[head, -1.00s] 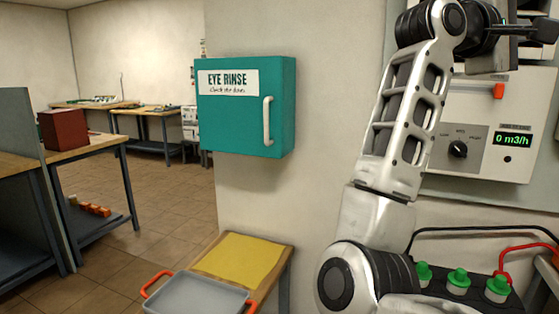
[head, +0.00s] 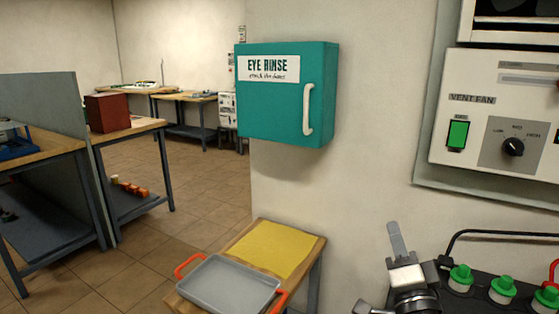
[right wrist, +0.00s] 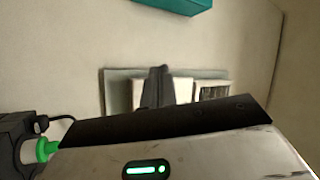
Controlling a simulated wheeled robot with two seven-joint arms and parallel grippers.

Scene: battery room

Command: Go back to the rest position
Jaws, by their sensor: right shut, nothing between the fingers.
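My right gripper (head: 397,240) stands low at the right in the head view, pointing up in front of the wall. Its fingers look closed together in a single narrow grey shape, with nothing between them. In the right wrist view the dark fingers (right wrist: 160,86) are also together, with a grey-and-white panel on the wall beyond them. Most of the right arm is below the frame. My left gripper is in neither view.
The vent fan panel (head: 473,95) has a lit green switch. A battery with green caps (head: 502,288) stands close right of my right gripper. A teal eye rinse cabinet (head: 288,115) hangs on the wall. A grey tray (head: 228,284) with orange handles rests at lower centre.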

